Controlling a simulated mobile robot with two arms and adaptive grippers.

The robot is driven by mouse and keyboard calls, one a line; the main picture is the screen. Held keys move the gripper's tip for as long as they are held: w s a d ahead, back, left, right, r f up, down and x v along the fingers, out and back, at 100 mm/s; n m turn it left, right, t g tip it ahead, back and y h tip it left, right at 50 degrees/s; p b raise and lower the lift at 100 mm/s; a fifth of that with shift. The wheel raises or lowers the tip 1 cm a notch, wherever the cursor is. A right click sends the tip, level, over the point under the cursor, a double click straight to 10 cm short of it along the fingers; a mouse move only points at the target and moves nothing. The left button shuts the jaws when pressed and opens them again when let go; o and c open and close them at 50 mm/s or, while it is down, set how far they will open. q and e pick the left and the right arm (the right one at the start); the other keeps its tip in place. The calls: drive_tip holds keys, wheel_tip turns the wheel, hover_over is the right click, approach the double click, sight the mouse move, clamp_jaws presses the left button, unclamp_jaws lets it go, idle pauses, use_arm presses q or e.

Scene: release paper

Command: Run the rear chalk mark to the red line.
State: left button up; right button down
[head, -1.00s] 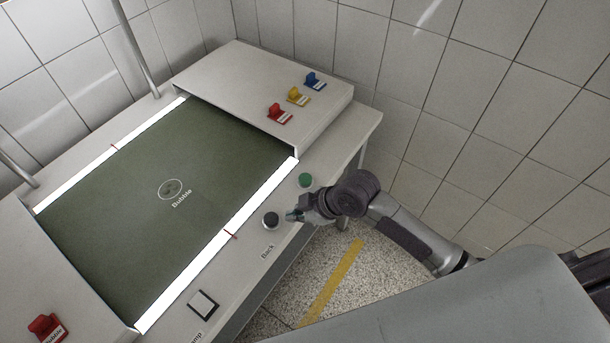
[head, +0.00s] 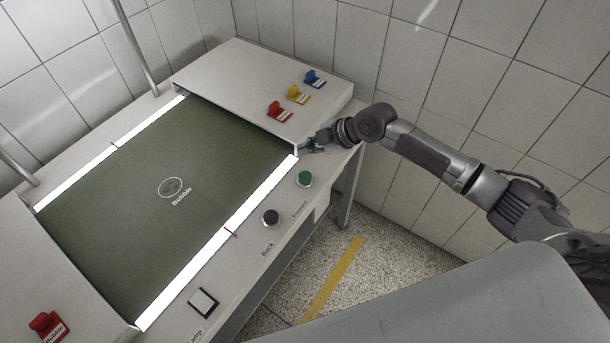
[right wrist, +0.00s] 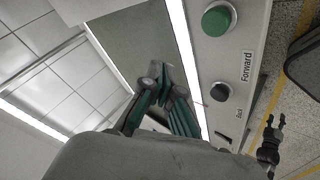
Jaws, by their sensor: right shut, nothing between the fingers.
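The chalk mark, a white ring labelled "Bubble" (head: 171,187), lies on the green sheet (head: 110,240) between two lit white strips. A short red line (head: 231,233) crosses the near strip and another (head: 114,146) the far strip; the mark is apart from both. The black Back button (head: 271,217) and green Forward button (head: 304,179) are on the front ledge; the right wrist view shows Forward (right wrist: 217,20) and Back (right wrist: 220,91). My right gripper (head: 303,148) is shut and empty, beyond Forward near the hood's corner. A small dark gripper, apparently my left (right wrist: 272,135), shows in the right wrist view.
The hood (head: 240,80) carries red (head: 279,113), yellow (head: 298,96) and blue (head: 315,80) tabs. A red tab (head: 45,326) labelled "Bubble" sits at lower left. A square lamp switch (head: 202,302) is on the front ledge. Tiled walls stand behind and right.

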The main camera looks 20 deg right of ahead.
sight(307, 177)
wheel_tip(307, 177, down, 8)
drive_tip(key=b, duration=0.5)
drive_tip(key=shift+f+b, duration=0.25)
drive_tip(key=shift+b, duration=0.2)
idle(0.8)
drive_tip(key=shift+f+b, duration=0.4)
drive_tip(key=shift+b, duration=0.15)
